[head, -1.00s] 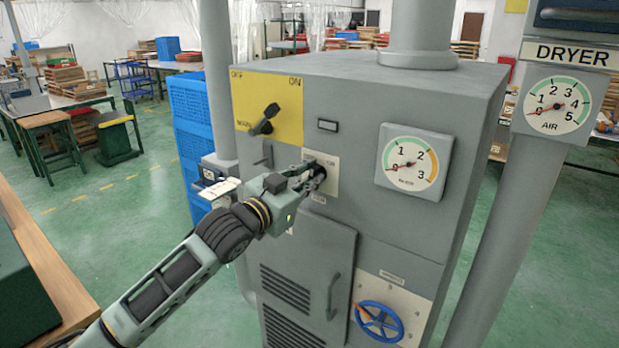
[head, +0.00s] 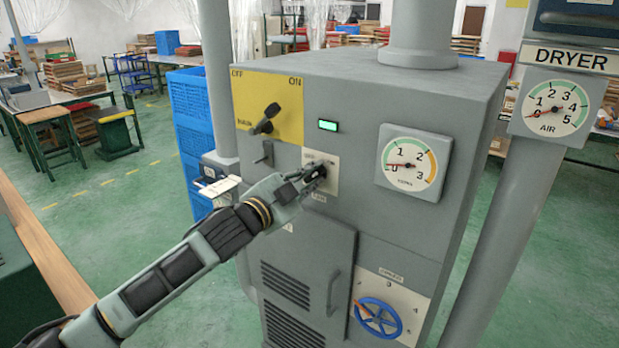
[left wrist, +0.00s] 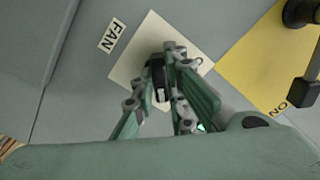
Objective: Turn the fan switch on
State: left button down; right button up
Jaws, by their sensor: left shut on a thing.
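The fan switch is a dark knob on a cream plate (head: 328,188) on the front of the grey machine (head: 330,240). In the left wrist view the knob (left wrist: 160,80) sits on its cream plate (left wrist: 143,42), beside the label FAN (left wrist: 111,35). My left gripper (head: 318,174) is shut on the knob and partly hides it in the head view. It also shows in the left wrist view (left wrist: 163,82), with its fingers on both sides of the knob. A small indicator (head: 327,125) above the plate is lit green. My right gripper is not in view.
A black lever switch (head: 265,121) on a yellow OFF/ON panel (head: 285,93) is above left. A round gauge (head: 409,164) is to the right. A blue valve wheel (head: 378,318) and a vented door (head: 310,260) are below. Blue crates (head: 193,105) stand behind at left.

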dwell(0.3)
pick_arm(q)
jog(key=c, duration=1.8)
grip_release()
jog(key=shift+o, duration=0.2)
jog(key=v, duration=1.2)
